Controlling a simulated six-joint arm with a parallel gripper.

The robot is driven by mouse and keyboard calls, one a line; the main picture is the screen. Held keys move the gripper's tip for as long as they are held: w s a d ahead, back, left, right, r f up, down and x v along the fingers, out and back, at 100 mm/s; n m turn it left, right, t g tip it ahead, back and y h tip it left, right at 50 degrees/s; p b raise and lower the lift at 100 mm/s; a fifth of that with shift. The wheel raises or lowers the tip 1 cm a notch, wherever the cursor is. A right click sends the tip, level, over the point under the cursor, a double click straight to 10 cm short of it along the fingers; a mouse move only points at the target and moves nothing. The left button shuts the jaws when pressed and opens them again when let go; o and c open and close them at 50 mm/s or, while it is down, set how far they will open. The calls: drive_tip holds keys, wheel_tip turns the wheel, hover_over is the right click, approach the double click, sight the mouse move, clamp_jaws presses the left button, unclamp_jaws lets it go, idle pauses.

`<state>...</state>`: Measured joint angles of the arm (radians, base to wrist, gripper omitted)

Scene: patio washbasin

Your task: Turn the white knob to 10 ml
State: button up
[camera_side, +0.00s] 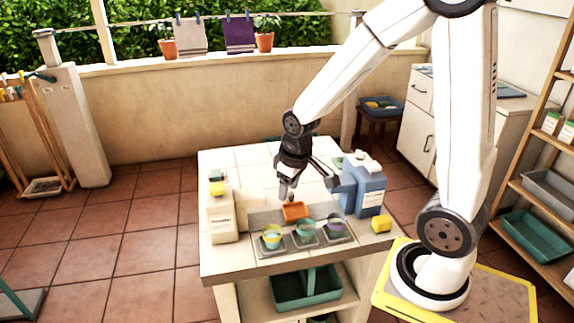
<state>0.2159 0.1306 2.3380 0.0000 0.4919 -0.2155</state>
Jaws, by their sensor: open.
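A white knob cannot be made out for certain, and no 10 ml mark can be read at this size. A blue jug (364,187) with a pale cap (362,156) stands at the right of the tiled table. A cream carton (222,217) with a small yellow and blue top stands at the left. My gripper (308,186) is open and empty above the middle of the table, left of the jug. It hangs over the area behind an orange block (294,211). Whether it touches anything cannot be told.
Three cups stand in a front row: yellow-blue (271,238), green (305,230) and purple (334,226). A yellow block (381,224) lies at the table's right edge. A green bin (300,290) sits on the shelf below. The table's back left is clear.

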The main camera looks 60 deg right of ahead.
drive_tip(key=w+d+r+g, duration=0.1)
drive_tip(key=w+d, duration=0.1)
drive_tip(key=d, duration=1.5)
drive_tip(key=g, duration=0.1)
approach(360, 155)
drive_tip(key=shift+w+d+f, duration=0.1)
drive_tip(key=shift+w+d, duration=0.25)
drive_tip(key=shift+d, duration=0.2)
drive_tip(key=shift+f, duration=0.1)
drive_tip(key=shift+f, duration=3.8)
clamp_jaws()
